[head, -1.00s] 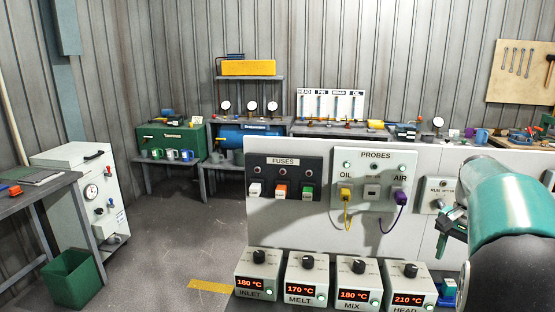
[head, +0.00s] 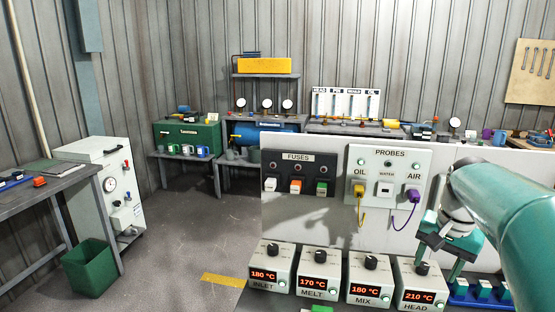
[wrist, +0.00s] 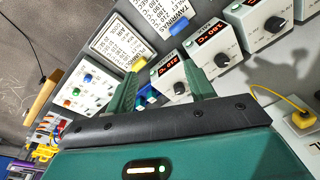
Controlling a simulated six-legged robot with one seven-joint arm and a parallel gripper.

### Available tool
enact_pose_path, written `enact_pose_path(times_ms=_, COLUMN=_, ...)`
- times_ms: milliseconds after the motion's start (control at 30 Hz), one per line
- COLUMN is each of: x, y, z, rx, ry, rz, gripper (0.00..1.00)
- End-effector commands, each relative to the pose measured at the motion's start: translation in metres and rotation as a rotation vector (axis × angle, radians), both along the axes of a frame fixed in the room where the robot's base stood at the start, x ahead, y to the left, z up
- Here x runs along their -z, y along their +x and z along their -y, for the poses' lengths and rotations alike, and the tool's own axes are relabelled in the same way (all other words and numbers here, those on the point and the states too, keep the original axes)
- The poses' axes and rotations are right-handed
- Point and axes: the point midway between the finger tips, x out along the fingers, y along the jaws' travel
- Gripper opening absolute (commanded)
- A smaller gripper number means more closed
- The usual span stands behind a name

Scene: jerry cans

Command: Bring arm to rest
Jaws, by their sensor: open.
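My teal arm (head: 505,205) reaches in from the right edge in the head view. My gripper (head: 440,264) hangs from its end in front of the grey panel, right of the purple AIR plug (head: 413,196) and above the bench at the HEAD controller (head: 420,287). In the wrist view my gripper (wrist: 163,88) has its two green fingers spread wide, with nothing held between them. Controllers and a blue block show beyond the fingers. The fingertips' exact distance from the HEAD controller cannot be told.
The panel (head: 325,235) carries fuses and probe plugs; a yellow cable (head: 361,213) hangs from OIL. Several controllers line its foot. A blue rack with green pieces (head: 482,292) stands at lower right. Open floor (head: 180,240) lies left, beside a green bin (head: 91,267).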

Motion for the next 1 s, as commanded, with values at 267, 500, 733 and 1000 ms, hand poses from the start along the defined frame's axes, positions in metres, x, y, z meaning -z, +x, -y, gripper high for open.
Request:
enact_pose_path(times_ms=267, x=-0.003, y=-0.054, z=-0.104, rx=-0.310, ry=-0.067, rz=0.141, gripper=0.54)
enact_pose_path(times_ms=500, x=0.019, y=-0.111, z=-0.174, rx=-0.575, ry=-0.156, rz=0.257, gripper=0.54)
enact_pose_path(times_ms=733, x=0.041, y=-0.144, z=-0.203, rx=-0.727, ry=-0.225, rz=0.322, gripper=0.54)
enact_pose_path(times_ms=1000, x=0.044, y=-0.147, z=-0.206, rx=-0.742, ry=-0.232, rz=0.327, gripper=0.54)
